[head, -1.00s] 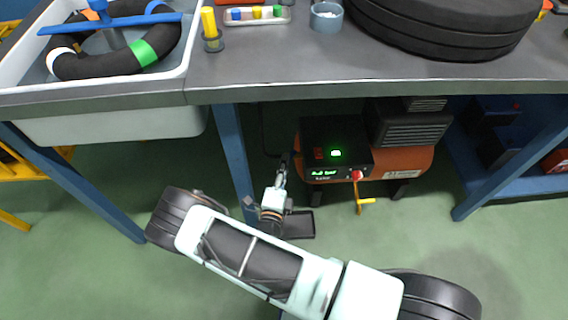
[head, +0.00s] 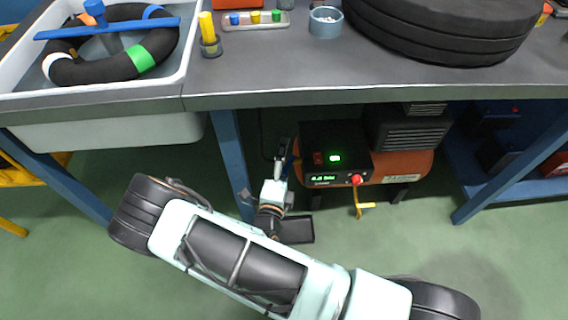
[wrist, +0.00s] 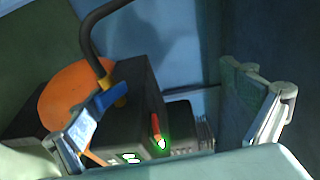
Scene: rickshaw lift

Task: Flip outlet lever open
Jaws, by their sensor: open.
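The compressor (head: 405,167) is an orange tank with a black control box (head: 335,150) under the bench. In the wrist view, a small blue lever (wrist: 113,95) sits by a brass fitting (wrist: 121,102) at the end of a black hose. In the head view, a little blue shows at the box's left side (head: 289,166), partly hidden by my gripper (head: 281,163). In the wrist view my gripper (wrist: 165,98) is open and empty. Its left finger is close to the blue lever; I cannot tell whether they touch. The right finger is well apart from it.
The bench top (head: 270,75) overhangs the compressor. A blue bench leg (head: 232,160) stands just left of my gripper. A yellow handle (head: 363,208) hangs below the box, and a dark tray (head: 297,230) lies on the floor. The floor in front is otherwise open.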

